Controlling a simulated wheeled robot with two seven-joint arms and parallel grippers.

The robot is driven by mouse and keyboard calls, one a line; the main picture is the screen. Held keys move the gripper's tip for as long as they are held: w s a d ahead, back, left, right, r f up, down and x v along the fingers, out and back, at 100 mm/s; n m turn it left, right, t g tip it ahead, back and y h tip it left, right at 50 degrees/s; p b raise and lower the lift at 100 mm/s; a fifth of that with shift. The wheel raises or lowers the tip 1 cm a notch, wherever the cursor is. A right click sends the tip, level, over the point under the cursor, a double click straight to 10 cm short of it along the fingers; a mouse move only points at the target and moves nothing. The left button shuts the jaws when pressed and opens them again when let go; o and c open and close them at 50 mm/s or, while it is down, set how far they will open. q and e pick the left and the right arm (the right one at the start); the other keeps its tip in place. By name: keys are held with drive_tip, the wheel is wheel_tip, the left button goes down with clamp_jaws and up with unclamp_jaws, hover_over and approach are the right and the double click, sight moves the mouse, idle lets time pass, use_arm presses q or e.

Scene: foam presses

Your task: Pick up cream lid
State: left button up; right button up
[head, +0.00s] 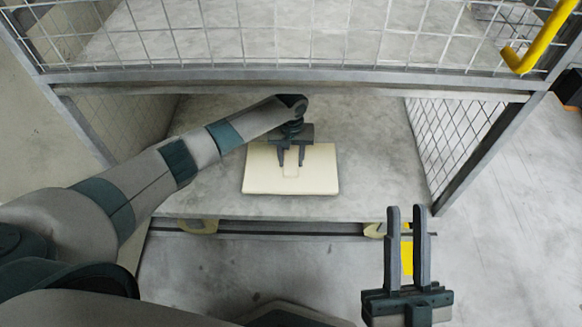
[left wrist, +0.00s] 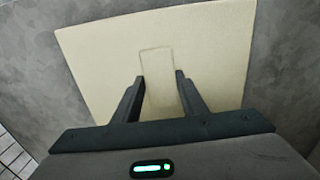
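The cream lid (head: 258,176) is a flat, pale rectangular panel lying on the grey surface under the cage's top bar. A raised rectangular strip (head: 291,170) stands out at its middle. My left gripper (head: 291,163) is over the lid, its fingers either side of this strip. In the left wrist view, the lid (left wrist: 105,55) fills the middle, and a gap shows between my left fingers (left wrist: 158,85) and the strip (left wrist: 157,62). Whether the fingertips touch the lid, I cannot tell. My right gripper (head: 407,212) is open and empty at the lower right, away from the lid.
A wire mesh cage (head: 300,30) with a metal bar (head: 290,83) stands behind and above the lid. A mesh side panel (head: 450,135) is at the right. A yellow hooked bar (head: 535,45) is at the upper right. The grey surface (head: 370,150) around the lid is clear.

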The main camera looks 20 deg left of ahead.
sight(291, 162)
use_arm(q)
drive_tip(key=c, duration=0.3)
drive_tip(key=shift+r, duration=0.15)
